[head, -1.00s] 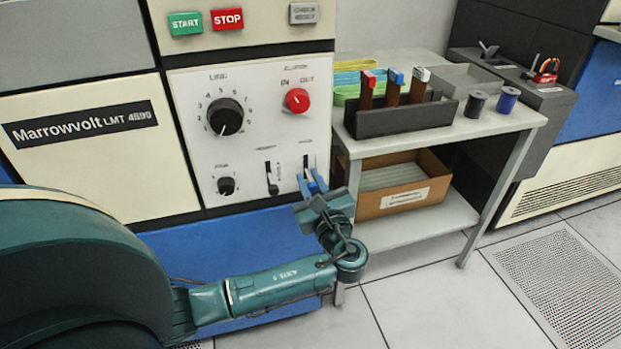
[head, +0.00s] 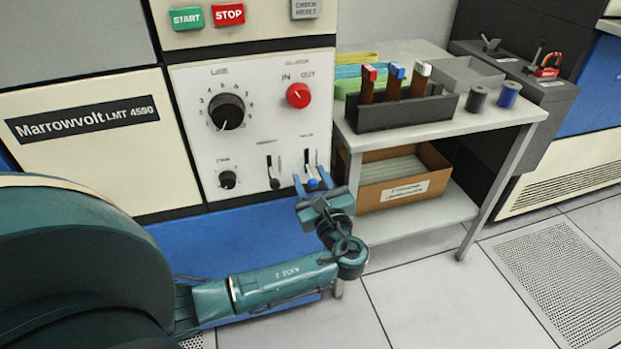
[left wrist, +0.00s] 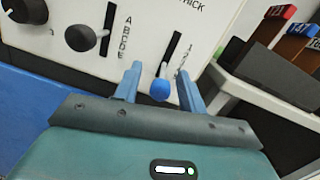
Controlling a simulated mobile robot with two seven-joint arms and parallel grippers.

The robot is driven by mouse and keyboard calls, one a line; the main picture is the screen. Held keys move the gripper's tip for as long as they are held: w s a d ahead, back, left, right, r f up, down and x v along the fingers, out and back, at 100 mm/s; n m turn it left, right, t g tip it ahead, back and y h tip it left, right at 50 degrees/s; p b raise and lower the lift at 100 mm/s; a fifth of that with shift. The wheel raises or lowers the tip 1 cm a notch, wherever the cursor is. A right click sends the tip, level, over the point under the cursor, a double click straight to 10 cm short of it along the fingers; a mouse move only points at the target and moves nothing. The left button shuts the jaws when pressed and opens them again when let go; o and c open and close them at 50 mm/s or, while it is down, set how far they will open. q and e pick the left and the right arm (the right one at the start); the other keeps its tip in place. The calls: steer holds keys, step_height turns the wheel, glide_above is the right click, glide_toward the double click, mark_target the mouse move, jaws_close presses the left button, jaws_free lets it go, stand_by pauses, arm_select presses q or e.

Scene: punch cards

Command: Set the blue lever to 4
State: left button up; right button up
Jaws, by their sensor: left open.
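The blue lever (head: 312,184) sits low in its vertical slot at the lower right of the white control panel (head: 262,110). In the left wrist view the blue knob (left wrist: 160,90) is between the two blue fingers of my left gripper (left wrist: 160,84), with gaps on both sides. Numbers run down beside the slot; the lower ones are hidden by the right finger, so the exact setting cannot be read. My left gripper (head: 312,184) is open around the knob in the head view. My right gripper is not in view.
A dark-knobbed lever (head: 274,183) with a letter scale is just left of the blue one. Above are a red knob (head: 298,95) and a black dial (head: 226,111). A grey table (head: 440,128) with a card rack (head: 405,113) stands close on the right.

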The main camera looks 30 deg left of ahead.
arm_select(q)
steer(key=p+v, duration=0.1)
steer(key=v, duration=1.1)
steer(key=shift+s+d, duration=0.15)
steer(key=shift+d, duration=0.15)
steer(key=shift+f, duration=0.1)
